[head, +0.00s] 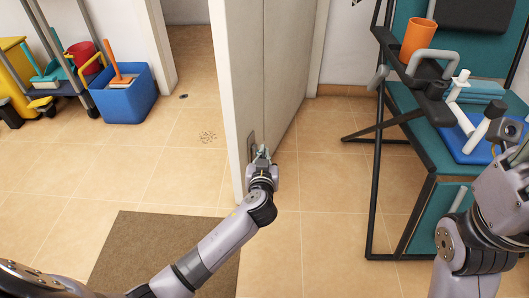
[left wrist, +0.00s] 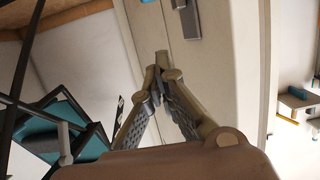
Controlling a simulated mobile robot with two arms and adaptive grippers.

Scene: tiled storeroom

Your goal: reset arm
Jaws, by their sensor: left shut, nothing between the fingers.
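My left gripper (head: 262,152) is in front of the edge of a white door (head: 285,60), close to its handle plate. In the left wrist view my left gripper (left wrist: 164,62) has its two fingertips together, with nothing between them. A metal handle plate (left wrist: 187,22) on the door shows beyond the tips; I cannot tell whether the gripper touches it. My left arm reaches out from the bottom left of the head view. My right arm (head: 490,215) is bent at the right edge, and its fingers do not show.
A teal cart (head: 432,215) with a black frame stands at right, bearing an orange cup (head: 418,38). A blue bucket (head: 125,95) and a yellow cleaning cart stand at left. A brown mat (head: 130,240) lies under my left arm. The tiled floor between is clear.

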